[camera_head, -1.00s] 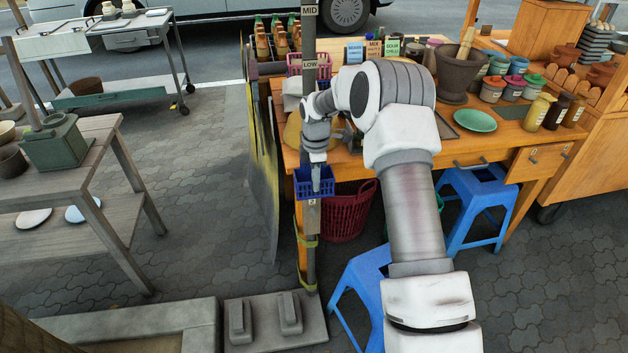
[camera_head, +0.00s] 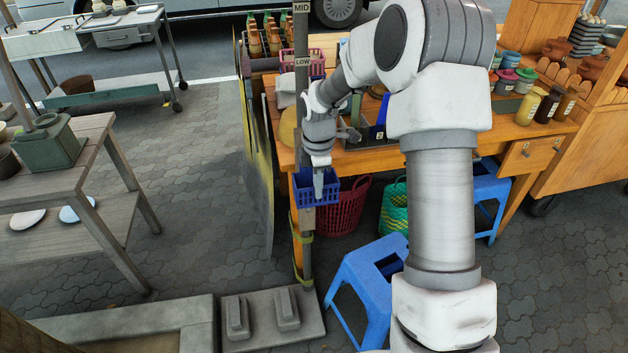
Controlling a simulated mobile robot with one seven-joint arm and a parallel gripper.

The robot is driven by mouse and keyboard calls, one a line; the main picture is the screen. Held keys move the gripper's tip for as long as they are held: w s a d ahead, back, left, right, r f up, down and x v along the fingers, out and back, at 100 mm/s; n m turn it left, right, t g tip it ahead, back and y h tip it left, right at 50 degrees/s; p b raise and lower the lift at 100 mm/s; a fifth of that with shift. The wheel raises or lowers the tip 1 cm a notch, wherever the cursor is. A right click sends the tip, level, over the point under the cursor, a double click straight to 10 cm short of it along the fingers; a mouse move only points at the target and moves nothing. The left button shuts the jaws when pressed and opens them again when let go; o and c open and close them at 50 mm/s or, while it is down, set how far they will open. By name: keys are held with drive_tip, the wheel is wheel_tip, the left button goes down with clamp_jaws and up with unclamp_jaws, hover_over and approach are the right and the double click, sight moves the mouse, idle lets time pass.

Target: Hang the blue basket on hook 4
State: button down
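The blue basket (camera_head: 304,196) is a small open crate, roughly upright, in front of the post (camera_head: 301,120) with MID and LOW labels. My gripper (camera_head: 319,186) points down into the basket and appears shut on its near wall; the fingertips are small and partly hidden. The basket overlaps the post in the picture, and I cannot tell whether it touches it. A small tan plaque (camera_head: 307,218) is on the post below the basket, its number not readable. I cannot make out hook 4.
The orange table (camera_head: 475,142) holds jars and a bin. A red basket (camera_head: 346,207), a green basket (camera_head: 394,208) and a blue stool (camera_head: 365,271) stand below. Open paving lies left, beside the grey shelf table (camera_head: 75,165).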

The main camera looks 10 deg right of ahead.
drive_tip(key=shift+s+r+p, duration=0.85)
drive_tip(key=shift+s+r, duration=1.05)
drive_tip(key=shift+s, duration=0.25)
drive_tip(key=shift+s, duration=0.15)
drive_tip(key=s+p, duration=0.1)
drive_tip(key=s, duration=0.8)
drive_tip(key=shift+s, duration=0.35)
